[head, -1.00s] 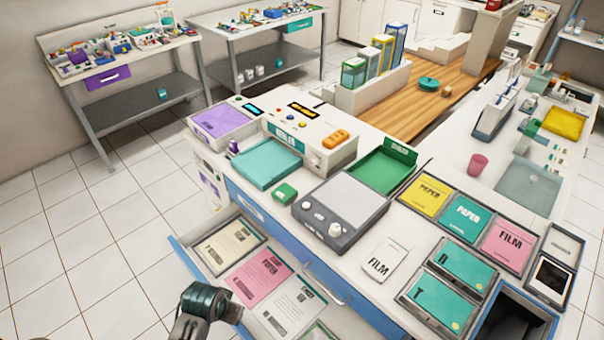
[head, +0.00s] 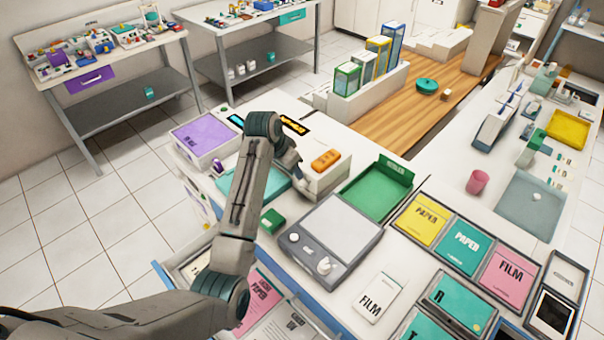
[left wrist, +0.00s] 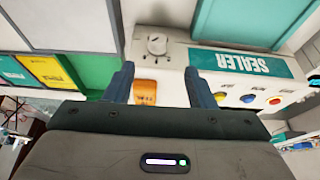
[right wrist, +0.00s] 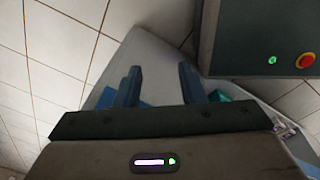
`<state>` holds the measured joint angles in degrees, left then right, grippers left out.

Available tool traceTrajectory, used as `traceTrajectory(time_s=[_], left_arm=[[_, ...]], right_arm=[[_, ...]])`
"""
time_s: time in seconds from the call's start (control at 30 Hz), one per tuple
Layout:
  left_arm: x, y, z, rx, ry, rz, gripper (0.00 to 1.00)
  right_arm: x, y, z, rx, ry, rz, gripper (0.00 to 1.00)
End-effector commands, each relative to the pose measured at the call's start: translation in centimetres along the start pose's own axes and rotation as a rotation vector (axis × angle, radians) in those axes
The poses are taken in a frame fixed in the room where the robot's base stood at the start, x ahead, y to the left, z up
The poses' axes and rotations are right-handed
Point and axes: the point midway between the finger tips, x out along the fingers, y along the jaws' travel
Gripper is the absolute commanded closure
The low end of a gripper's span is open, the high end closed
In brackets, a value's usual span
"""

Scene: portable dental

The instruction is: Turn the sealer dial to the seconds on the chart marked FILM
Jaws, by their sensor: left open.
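The white sealer (head: 322,185) stands on the counter behind the teal tray, an orange button on top. My left arm hides part of its front and the dial in the head view. In the left wrist view the sealer's pale round dial (left wrist: 156,44) faces me beside the teal SEALER label (left wrist: 243,62). My left gripper (left wrist: 160,78) is open, its fingers either side of the dial's line and apparently short of it. A white card marked FILM (head: 380,297) lies on the counter; its small print is unreadable. My right gripper (right wrist: 158,78) is open and empty, away from the counter.
A grey device with two knobs (head: 330,240), a green tray (head: 375,190) and a small green box (head: 272,220) are near the sealer. Yellow, teal and pink packs (head: 508,275) lie at right. An open drawer with cards (head: 262,300) is below my left arm.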

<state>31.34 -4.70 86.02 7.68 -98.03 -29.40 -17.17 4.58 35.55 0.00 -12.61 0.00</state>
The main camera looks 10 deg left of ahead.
Motion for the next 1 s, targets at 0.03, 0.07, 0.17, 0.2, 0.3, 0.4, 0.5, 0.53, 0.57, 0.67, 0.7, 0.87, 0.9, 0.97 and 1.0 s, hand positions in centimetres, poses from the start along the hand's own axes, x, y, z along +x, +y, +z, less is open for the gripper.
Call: traceTrajectory(time_s=[0.03, 0.07, 0.17, 0.2, 0.3, 0.4, 0.5, 0.53, 0.57, 0.67, 0.7, 0.87, 0.9, 0.97, 1.0], left_arm=[[0.3, 0.0, -0.1, 0.001, -0.003, 0.003, 0.50], [0.6, 0.1, -0.1, 0.001, -0.004, 0.004, 0.50], [1.9, 0.1, -0.1, 0.000, -0.004, 0.004, 0.50], [2.7, 0.1, -0.1, 0.000, -0.005, 0.004, 0.50], [4.6, 0.1, -0.1, 0.000, -0.005, 0.004, 0.50], [6.4, 0.1, -0.1, 0.000, -0.004, 0.003, 0.50], [8.0, 0.1, -0.1, 0.000, -0.003, 0.003, 0.50], [8.4, 0.1, -0.1, 0.000, -0.003, 0.003, 0.50], [8.7, 0.0, -0.1, 0.000, -0.002, 0.002, 0.50], [9.7, 0.0, -0.1, 0.000, -0.001, 0.002, 0.50], [10.0, 0.1, 0.0, 0.000, -0.002, 0.002, 0.50], [10.5, 0.1, 0.0, 0.000, -0.001, 0.001, 0.50], [10.6, 0.0, 0.0, 0.000, -0.001, 0.001, 0.50], [10.6, 0.0, 0.0, 0.000, 0.000, 0.001, 0.50], [10.6, 0.0, 0.0, 0.000, 0.000, 0.001, 0.50]], right_arm=[[-0.3, 0.0, 0.1, 0.000, -0.001, 0.000, 0.64], [-0.4, 0.0, 0.1, 0.000, -0.001, 0.000, 0.64], [-1.1, 0.1, 0.0, 0.000, -0.001, 0.000, 0.64], [-1.3, 0.1, 0.0, 0.000, -0.001, 0.000, 0.64], [-2.0, 0.1, -0.1, 0.000, -0.001, 0.000, 0.64], [-2.5, 0.2, -0.2, 0.000, -0.001, 0.000, 0.64], [-2.9, 0.2, -0.2, 0.000, -0.001, 0.000, 0.64], [-3.0, 0.2, -0.2, 0.000, -0.001, 0.000, 0.64], [-3.0, 0.2, -0.3, 0.000, 0.000, 0.000, 0.64], [-3.2, 0.2, -0.3, 0.000, 0.000, 0.000, 0.64], [-3.3, 0.2, -0.3, 0.000, 0.000, 0.000, 0.64], [-3.3, 0.2, -0.3, 0.000, 0.000, -0.001, 0.64], [-3.3, 0.2, -0.3, 0.000, -0.001, -0.001, 0.64], [-3.3, 0.1, -0.2, 0.000, -0.001, -0.001, 0.64], [-3.3, 0.1, -0.2, 0.000, -0.002, -0.001, 0.64]])
